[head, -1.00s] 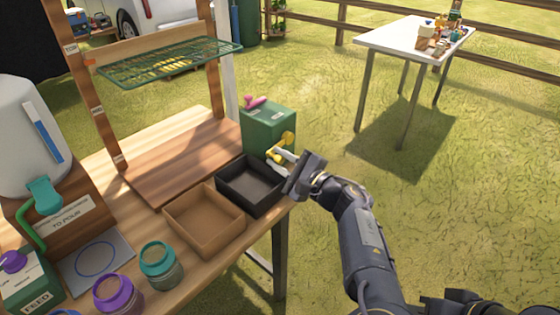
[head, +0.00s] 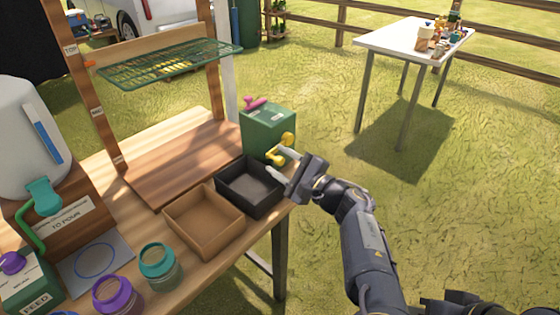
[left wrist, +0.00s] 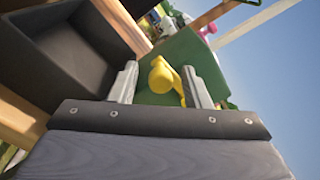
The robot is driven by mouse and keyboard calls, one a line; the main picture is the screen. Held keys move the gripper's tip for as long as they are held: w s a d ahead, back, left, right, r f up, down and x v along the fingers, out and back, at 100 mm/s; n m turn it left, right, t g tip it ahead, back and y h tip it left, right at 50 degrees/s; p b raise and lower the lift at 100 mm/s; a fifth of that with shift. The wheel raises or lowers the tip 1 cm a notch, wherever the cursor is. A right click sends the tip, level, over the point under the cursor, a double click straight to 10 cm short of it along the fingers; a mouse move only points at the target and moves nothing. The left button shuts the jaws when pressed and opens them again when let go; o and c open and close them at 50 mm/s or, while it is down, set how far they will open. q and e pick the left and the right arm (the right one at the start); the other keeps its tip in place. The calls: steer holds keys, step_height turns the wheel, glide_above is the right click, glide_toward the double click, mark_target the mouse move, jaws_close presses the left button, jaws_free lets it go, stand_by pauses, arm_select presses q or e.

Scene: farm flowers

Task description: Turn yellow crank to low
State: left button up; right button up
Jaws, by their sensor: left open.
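The yellow crank (head: 279,154) is on the front of a green box (head: 268,125) at the right end of the wooden bench. My left gripper (head: 279,162) is open right at the crank, its fingers pointing toward the box. In the left wrist view the yellow crank (left wrist: 163,76) shows between the two spread pale fingers (left wrist: 160,84), closer to the right one. I cannot tell whether a finger touches it. The box's labels are too small to read. My right gripper is not in view.
A black tray (head: 224,181) lies just left of my left gripper, with a brown tray (head: 171,214) in front of it. A pink handle (head: 256,101) is on top of the green box. Open grass lies right of the bench, with a white table (head: 390,39) farther back.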

arm_select(q)
steer(key=v, duration=0.7)
steer(key=shift+s+d, duration=0.1)
steer(key=shift+d, duration=0.05)
